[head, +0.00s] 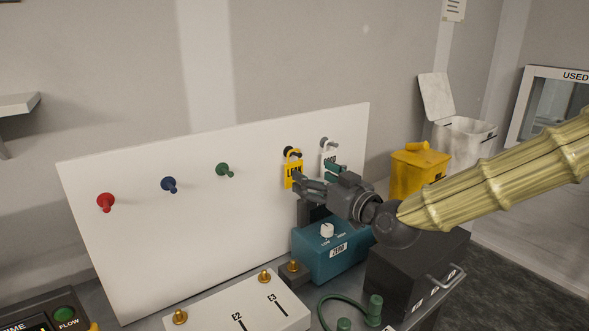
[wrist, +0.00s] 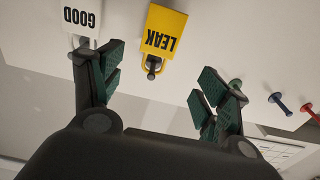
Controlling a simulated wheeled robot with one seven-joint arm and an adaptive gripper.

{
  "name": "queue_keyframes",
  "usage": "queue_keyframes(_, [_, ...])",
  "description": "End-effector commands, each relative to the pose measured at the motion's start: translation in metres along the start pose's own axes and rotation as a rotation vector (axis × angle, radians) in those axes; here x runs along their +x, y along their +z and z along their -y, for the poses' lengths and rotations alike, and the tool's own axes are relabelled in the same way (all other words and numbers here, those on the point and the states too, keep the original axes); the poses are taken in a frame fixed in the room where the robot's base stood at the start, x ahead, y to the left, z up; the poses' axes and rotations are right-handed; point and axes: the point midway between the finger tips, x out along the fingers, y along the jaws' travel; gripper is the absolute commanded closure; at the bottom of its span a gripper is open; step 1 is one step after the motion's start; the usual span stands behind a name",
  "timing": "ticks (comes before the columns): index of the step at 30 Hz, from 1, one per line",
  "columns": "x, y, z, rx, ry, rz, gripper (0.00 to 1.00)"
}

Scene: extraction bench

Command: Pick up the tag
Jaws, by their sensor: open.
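The yellow LEAK tag (head: 293,177) hangs by its loop from a dark peg on the white board; it also shows in the wrist view (wrist: 165,27), upside down. The white GOOD tag (head: 328,158) hangs on a peg to its right, partly hidden by my gripper; it shows in the wrist view (wrist: 80,18) too. My gripper (head: 314,181) is open and empty in front of the board. In the wrist view its fingers (wrist: 158,80) are spread to either side of the LEAK tag's peg, and the left finger overlaps the GOOD tag's peg area. Contact cannot be told.
The white board (head: 130,240) also bears red (head: 105,202), blue (head: 169,184) and green (head: 223,169) pegs. A blue box with a knob (head: 325,258) stands below my gripper. A yellow bin (head: 418,172) is to the right.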

Motion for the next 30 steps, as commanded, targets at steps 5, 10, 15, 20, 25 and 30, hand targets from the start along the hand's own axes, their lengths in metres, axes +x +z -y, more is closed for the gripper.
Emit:
queue_keyframes(5, [0.03, 0.005, -0.006, 0.005, -0.001, 0.009, 0.25])
queue_keyframes(10, [0.043, 0.01, -0.01, 0.009, 0.0, 0.012, 0.25])
queue_keyframes(15, [0.051, 0.009, -0.014, 0.009, 0.003, 0.012, 0.25])
queue_keyframes(20, [0.069, 0.01, -0.019, 0.009, 0.004, 0.013, 0.25])
queue_keyframes(25, [0.086, 0.011, -0.019, 0.008, 0.003, 0.012, 0.25])
queue_keyframes(30, [0.093, 0.012, -0.019, 0.008, 0.003, 0.012, 0.25])
